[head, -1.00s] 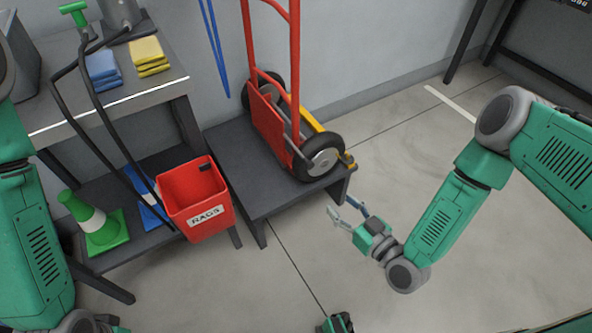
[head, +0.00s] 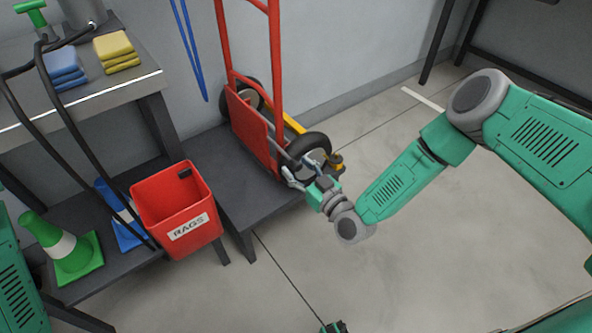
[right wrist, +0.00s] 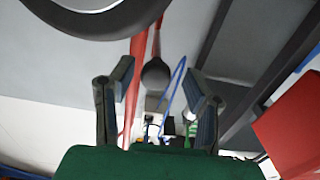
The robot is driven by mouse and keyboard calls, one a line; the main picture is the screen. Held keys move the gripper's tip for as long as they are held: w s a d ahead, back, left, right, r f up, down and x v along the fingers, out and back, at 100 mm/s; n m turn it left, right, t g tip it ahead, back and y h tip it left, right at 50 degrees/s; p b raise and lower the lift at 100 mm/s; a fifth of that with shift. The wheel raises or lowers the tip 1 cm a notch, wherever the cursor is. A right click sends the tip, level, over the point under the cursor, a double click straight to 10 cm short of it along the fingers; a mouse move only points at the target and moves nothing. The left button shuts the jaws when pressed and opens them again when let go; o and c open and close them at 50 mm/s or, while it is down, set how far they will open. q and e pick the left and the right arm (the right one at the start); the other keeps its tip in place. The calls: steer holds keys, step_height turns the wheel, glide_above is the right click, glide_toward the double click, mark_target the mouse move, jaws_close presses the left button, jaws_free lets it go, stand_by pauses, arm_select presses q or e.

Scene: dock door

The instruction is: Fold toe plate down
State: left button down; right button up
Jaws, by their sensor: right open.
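The red hand truck (head: 276,70) stands upright on a low dark platform against the wall. Its toe plate, a flat red panel (head: 248,128), is folded up against the frame between the wheels. My right gripper (head: 300,176) is open beside the near wheel (head: 309,147), at the lower right of the panel. In the head view I cannot tell whether it touches the truck. In the right wrist view the two fingers (right wrist: 160,92) are apart, with red bars (right wrist: 132,85) beyond them and a dark tyre (right wrist: 95,15) above.
A red RAGS bin (head: 178,212) stands left of the dark platform (head: 225,190). A green cone (head: 62,246) is on the lower shelf, left of the bin. A yellow bar (head: 294,123) runs behind the near wheel. The floor at the right is clear.

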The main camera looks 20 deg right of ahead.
steer(key=shift+w, duration=0.4)
steer(key=shift+d, duration=0.25)
steer(key=shift+c, duration=0.5)
steer(key=c, duration=0.7)
steer(key=shift+a, duration=0.15)
jaws_close()
arm_select(q)
steer(key=shift+d+f, duration=0.1)
arm_select(e)
steer(key=shift+a, duration=0.1)
